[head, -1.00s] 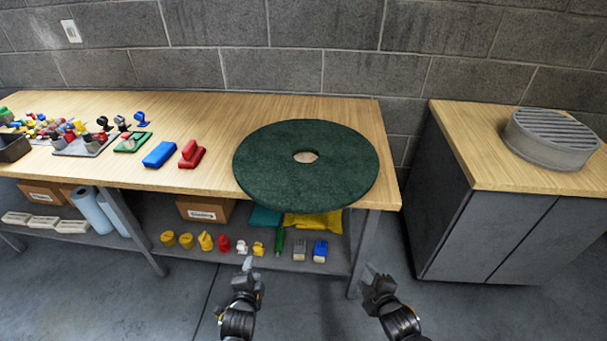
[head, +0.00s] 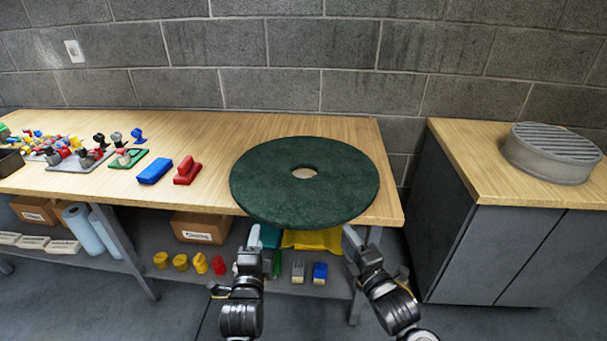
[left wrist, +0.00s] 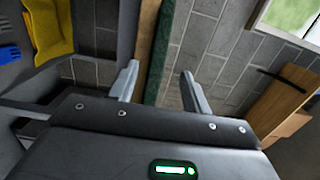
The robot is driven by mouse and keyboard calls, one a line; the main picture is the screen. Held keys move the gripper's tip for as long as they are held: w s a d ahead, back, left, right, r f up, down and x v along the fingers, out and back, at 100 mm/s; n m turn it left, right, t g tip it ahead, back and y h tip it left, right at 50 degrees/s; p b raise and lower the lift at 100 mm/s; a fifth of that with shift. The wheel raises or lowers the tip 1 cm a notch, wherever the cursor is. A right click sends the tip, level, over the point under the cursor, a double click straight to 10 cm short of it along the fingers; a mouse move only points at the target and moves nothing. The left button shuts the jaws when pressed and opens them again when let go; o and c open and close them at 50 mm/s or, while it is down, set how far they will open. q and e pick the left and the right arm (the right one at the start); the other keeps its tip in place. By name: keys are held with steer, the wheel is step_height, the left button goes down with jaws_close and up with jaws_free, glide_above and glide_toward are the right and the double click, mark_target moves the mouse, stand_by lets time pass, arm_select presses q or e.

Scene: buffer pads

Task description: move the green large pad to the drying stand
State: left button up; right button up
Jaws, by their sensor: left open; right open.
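The green large pad (head: 265,185) is a thick dark green disc with a central hole. It lies flat at the right end of the wooden workbench, its front edge overhanging. My left gripper (head: 254,236) is open and empty, just below the pad's front edge in the head view. In the left wrist view the pad's green edge (left wrist: 159,50) shows beyond and between the open fingers (left wrist: 160,85). My right gripper (head: 350,240) is open and empty near the pad's front right edge. The drying stand (head: 548,160), a round grey drum with a slatted top, stands on the right cabinet.
The workbench (head: 215,135) carries a red block (head: 187,172), a blue block (head: 155,172) and small coloured tools at left. A lower shelf holds boxes and bottles. A gap separates the bench from the grey cabinet (head: 480,240). A block wall stands behind.

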mark_target(261, 220)
arm_select(q)
steer(key=w, duration=0.8)
steer(key=shift+w+a, duration=0.15)
steer(key=shift+w, duration=0.15)
arm_select(e)
steer(key=x, duration=0.8)
steer(key=shift+w, duration=0.2)
arm_select(q)
jaws_close()
arm_select(e)
jaws_close()
